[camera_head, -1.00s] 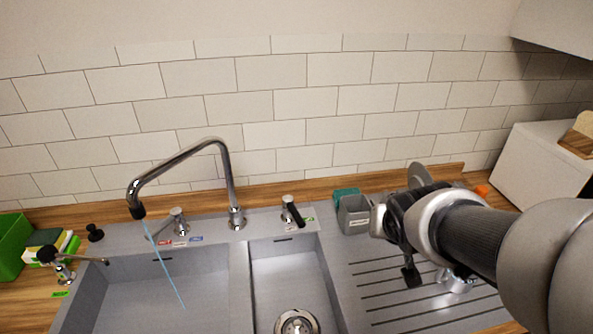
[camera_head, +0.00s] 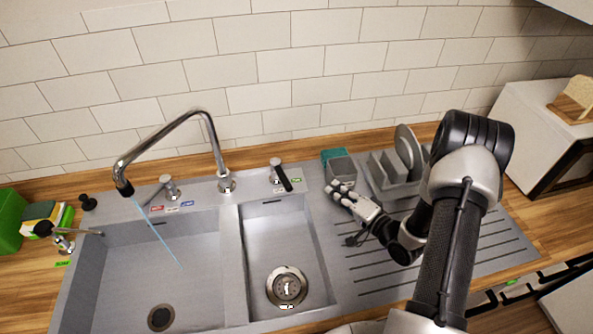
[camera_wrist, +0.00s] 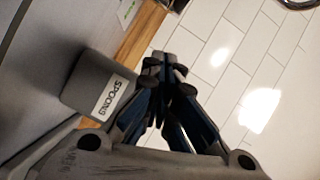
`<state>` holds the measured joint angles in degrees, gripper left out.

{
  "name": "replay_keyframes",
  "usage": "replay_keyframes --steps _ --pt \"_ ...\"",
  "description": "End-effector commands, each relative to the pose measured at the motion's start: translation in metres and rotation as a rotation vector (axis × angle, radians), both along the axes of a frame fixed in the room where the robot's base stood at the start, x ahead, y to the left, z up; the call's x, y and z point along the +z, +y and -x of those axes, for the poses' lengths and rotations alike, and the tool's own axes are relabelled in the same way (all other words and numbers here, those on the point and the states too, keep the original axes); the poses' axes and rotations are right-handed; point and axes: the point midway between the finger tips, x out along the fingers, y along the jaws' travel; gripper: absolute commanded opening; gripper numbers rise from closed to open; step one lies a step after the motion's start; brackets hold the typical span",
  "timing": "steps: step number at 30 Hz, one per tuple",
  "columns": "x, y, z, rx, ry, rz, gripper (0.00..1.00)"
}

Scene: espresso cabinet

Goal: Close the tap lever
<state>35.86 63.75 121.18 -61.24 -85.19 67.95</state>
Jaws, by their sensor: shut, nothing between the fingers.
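The tap (camera_head: 205,130) is a tall chrome spout over the left basin, and a thin blue stream runs from its tip. A chrome lever (camera_head: 168,187) stands left of the spout base, near red and blue labels. Another lever with a black handle (camera_head: 281,177) stands to the right of the spout, near a green label. My gripper (camera_head: 336,189) is shut and empty over the drainboard's left edge, to the right of both levers and apart from them. In the wrist view its closed fingers (camera_wrist: 164,64) show beside a grey cup; no lever is visible there.
A grey cup (camera_head: 342,171) stands right behind my gripper, labelled "SPOONS" in the wrist view (camera_wrist: 95,86). A dish rack with a plate (camera_head: 404,150) stands right of it. A soap dispenser (camera_head: 62,240) and green box (camera_head: 10,220) are at left. Both basins are empty.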

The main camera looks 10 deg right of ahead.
Motion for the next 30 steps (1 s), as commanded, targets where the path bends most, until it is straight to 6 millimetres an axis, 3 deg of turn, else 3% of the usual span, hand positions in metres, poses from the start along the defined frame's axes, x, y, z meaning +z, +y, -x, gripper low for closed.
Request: replay_keyframes --steps 4,8,23,30 --pt "-0.002 0.002 0.011 0.0 -0.018 -0.099 0.0" --pt "-0.002 0.005 0.007 0.004 -0.025 -0.117 0.0" --pt "-0.008 0.049 -0.079 0.006 -0.027 -0.111 0.0" --pt "-0.016 0.078 -0.071 0.002 -0.023 -0.113 0.0"
